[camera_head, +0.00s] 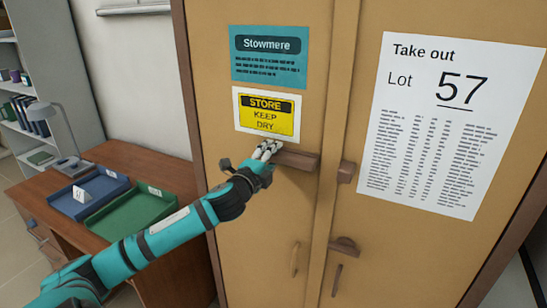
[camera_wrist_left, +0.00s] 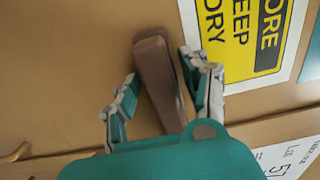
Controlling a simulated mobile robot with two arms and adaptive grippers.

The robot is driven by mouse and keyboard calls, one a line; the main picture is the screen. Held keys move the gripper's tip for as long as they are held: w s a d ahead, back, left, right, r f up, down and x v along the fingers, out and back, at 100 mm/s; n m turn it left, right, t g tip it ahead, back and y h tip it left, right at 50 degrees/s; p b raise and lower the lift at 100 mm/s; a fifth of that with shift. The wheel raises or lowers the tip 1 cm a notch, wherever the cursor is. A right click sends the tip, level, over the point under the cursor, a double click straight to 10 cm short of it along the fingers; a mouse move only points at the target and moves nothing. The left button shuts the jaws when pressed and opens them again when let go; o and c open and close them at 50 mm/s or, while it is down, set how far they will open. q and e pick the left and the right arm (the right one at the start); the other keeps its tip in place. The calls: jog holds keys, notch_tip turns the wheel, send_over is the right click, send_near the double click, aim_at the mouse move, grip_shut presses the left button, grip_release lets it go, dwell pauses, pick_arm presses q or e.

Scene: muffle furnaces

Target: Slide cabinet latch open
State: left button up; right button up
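The brown wooden latch bar (camera_head: 299,160) lies across the left door of the tan cabinet (camera_head: 270,215), close to the seam. A small brown block (camera_head: 346,172) is on the right door, with a gap between it and the bar's right end. My left gripper (camera_head: 268,150) is at the bar's left end. In the left wrist view, my open left gripper (camera_wrist_left: 158,66) has one finger on each side of the latch bar (camera_wrist_left: 158,75). The right-hand finger is close to the bar; the other stands apart from it. My right gripper is not in view.
A lower brown piece (camera_head: 344,246) and two slim handles (camera_head: 294,260) are below. The doors carry a yellow sign (camera_head: 266,114) and a white list (camera_head: 447,125). A desk (camera_head: 50,210) with blue and green trays (camera_head: 133,212) stands left, under my left arm.

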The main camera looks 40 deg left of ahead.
pick_arm(q)
jog(key=shift+d, duration=0.15)
jog(key=shift+s+d, duration=0.15)
jog(key=shift+s, duration=0.2)
jog(key=v, duration=1.1)
jog(key=shift+s, duration=0.15)
jog(key=shift+f, duration=0.1)
